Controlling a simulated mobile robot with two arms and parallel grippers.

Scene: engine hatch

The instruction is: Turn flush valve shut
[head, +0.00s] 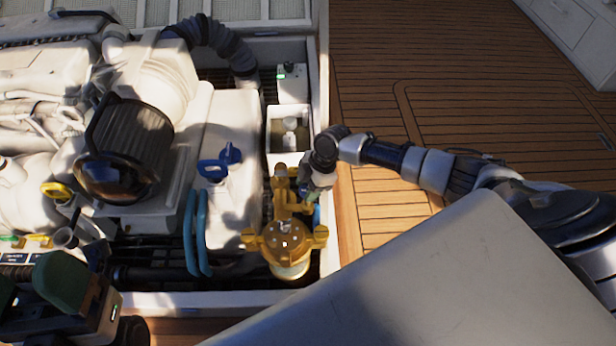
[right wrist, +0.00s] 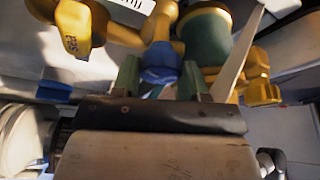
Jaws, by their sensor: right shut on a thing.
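My right gripper (head: 311,192) is low over the engine hatch, beside the brass-yellow strainer and valve assembly (head: 284,241). In the right wrist view its two green fingers (right wrist: 160,80) are shut on a blue handle (right wrist: 160,58), which I take to be the flush valve's. Yellow pipework (right wrist: 122,32) lies just behind the handle. In the head view the gripper and arm hide most of that handle. My left gripper (head: 82,290) is at the bottom left, dark with a green pad, partly cut off; its opening cannot be told.
A white tank with another blue handle (head: 212,169) stands left of the brass assembly, with blue hoses (head: 196,240) in front. A white open box (head: 289,135) lies behind my right gripper. The engine (head: 130,150) fills the left. The wooden deck (head: 440,75) on the right is clear.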

